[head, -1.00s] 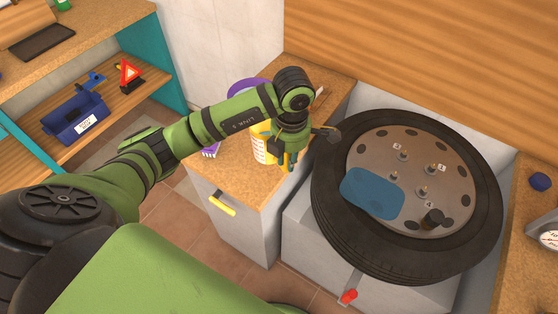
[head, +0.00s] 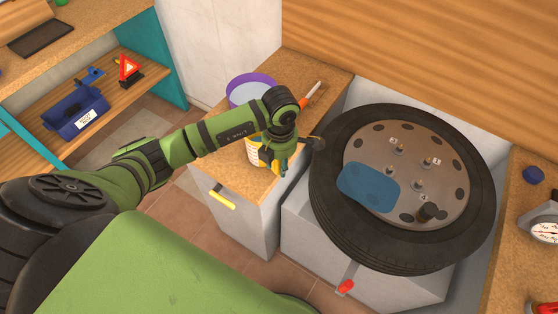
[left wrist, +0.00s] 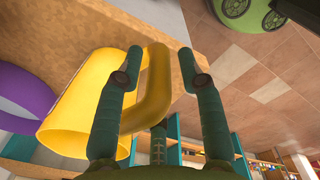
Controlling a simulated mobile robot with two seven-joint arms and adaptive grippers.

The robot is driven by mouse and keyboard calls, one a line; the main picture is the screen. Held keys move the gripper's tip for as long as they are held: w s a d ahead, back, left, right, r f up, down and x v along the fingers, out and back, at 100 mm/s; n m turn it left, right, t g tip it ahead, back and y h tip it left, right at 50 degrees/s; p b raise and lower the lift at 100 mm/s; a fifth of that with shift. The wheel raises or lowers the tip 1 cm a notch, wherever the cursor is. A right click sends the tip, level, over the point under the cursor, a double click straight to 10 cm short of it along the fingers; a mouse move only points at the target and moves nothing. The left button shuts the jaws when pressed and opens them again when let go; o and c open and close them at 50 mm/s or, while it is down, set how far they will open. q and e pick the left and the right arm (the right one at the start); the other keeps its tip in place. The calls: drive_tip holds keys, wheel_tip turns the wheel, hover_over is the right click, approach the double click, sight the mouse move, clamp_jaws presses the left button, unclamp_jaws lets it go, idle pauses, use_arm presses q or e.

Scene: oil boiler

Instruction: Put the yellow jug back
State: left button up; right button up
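The yellow jug (head: 255,154) stands on the wooden top of the grey cabinet, left of the tyre, partly hidden by my left arm and gripper. My left gripper (head: 284,162) is at its right side, pointing down. In the left wrist view the jug (left wrist: 82,95) is at the left, and its thick yellow handle (left wrist: 156,90) lies between my two green fingers. The left gripper (left wrist: 160,56) is open, with a finger on each side of the handle. Gaps show at the fingertips; contact lower down is unclear. My right gripper is not in view.
A purple-rimmed container (head: 252,80) stands behind the jug, and an orange-handled tool (head: 308,98) lies to its right. A large tyre (head: 330,215) with a studded wheel plate and blue patch (head: 368,187) is close on the right. The cabinet has a yellow handle (head: 222,198).

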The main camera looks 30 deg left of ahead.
use_arm(q)
drive_tip(key=shift+r, duration=0.45)
wheel_tip(320, 180, up, 11)
drive_tip(key=b, duration=0.3)
drive_tip(key=shift+d+f, duration=0.1)
drive_tip(key=shift+f, duration=0.1)
drive_tip(key=shift+s+r, duration=0.1)
drive_tip(key=shift+r, duration=0.3)
drive_tip(key=shift+d, duration=0.15)
